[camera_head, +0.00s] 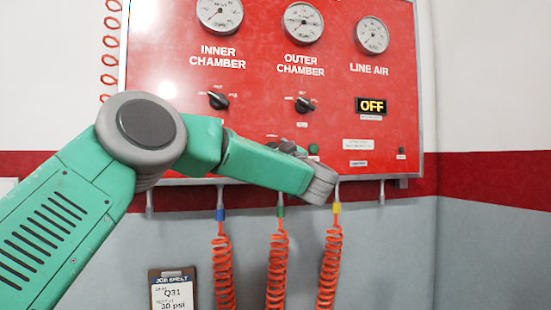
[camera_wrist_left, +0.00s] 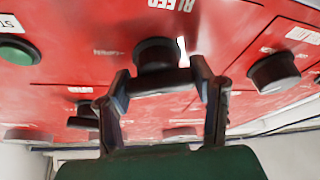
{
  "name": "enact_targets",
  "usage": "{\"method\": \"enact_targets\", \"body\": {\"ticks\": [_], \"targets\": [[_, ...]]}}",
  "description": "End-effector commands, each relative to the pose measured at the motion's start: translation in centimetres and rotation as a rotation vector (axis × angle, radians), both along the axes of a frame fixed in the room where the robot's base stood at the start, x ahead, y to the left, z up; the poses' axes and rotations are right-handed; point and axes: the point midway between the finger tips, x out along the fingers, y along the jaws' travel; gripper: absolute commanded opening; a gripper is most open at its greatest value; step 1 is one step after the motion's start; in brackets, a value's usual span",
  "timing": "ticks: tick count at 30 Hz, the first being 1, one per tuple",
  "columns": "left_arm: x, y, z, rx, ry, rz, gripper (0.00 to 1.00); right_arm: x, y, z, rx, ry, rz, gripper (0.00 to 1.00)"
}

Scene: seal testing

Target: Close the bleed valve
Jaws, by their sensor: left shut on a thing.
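The bleed valve (camera_wrist_left: 155,52) is a black round knob with a white pointer mark, beside the upside-down BLEED label (camera_wrist_left: 172,5) on the red panel in the left wrist view. My left gripper (camera_wrist_left: 162,82) is shut on the knob, with one finger at each side of it. In the head view my left gripper (camera_head: 290,149) reaches the lower middle of the red panel (camera_head: 185,70). The bleed valve is hidden there behind my arm and gripper. My right gripper is in neither view.
The inner chamber knob (camera_head: 218,100) and outer chamber knob (camera_head: 305,104) sit above my gripper. The line air display (camera_head: 370,105) reads OFF. Orange coiled hoses (camera_head: 276,265) hang below the panel. A job sheet (camera_head: 173,290) is at lower left. A green button (camera_wrist_left: 18,50) is near the knob.

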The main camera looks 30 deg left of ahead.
Motion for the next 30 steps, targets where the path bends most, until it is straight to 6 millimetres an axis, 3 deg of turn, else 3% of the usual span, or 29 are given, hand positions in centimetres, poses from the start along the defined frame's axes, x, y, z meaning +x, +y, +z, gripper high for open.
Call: {"method": "enact_targets", "body": {"ticks": [12, 30], "targets": [[-0.1, 0.0, -0.1, -0.258, -0.303, 0.002, 0.21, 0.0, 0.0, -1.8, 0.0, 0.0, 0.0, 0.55], [-0.2, 0.1, -0.3, -0.613, -0.715, 0.003, 0.21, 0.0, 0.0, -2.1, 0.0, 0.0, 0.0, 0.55]]}}
